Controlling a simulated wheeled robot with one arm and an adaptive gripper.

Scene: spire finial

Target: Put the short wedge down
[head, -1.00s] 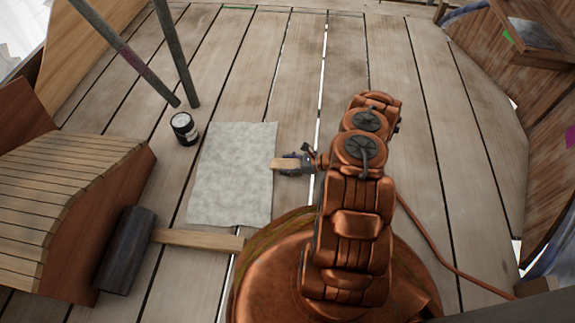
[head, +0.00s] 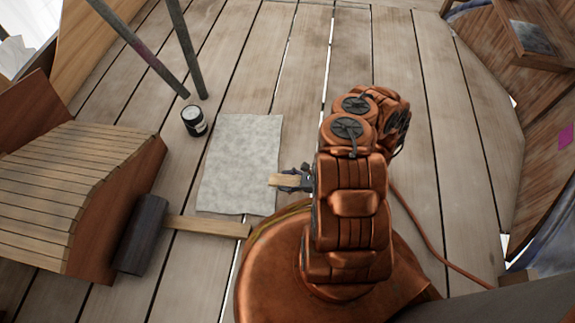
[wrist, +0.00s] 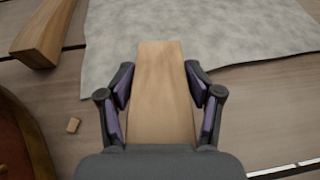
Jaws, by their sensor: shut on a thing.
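The short wedge (wrist: 161,85) is a pale wooden piece held between the purple-padded fingers of my gripper (wrist: 163,92) in the wrist view. In the head view the wedge (head: 283,180) sticks out to the left from my gripper (head: 301,179), with its tip over the right edge of a grey cloth (head: 240,150). The cloth (wrist: 230,32) also shows beyond the wedge tip in the wrist view. I cannot tell how high the wedge is above the cloth and boards.
A mallet with a dark head (head: 142,235) and wooden handle (head: 207,226) lies below the cloth. A small can (head: 194,121) stands at the cloth's upper left, near two metal poles (head: 184,55). A slatted wooden structure (head: 85,190) fills the left. Bare boards lie above the cloth.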

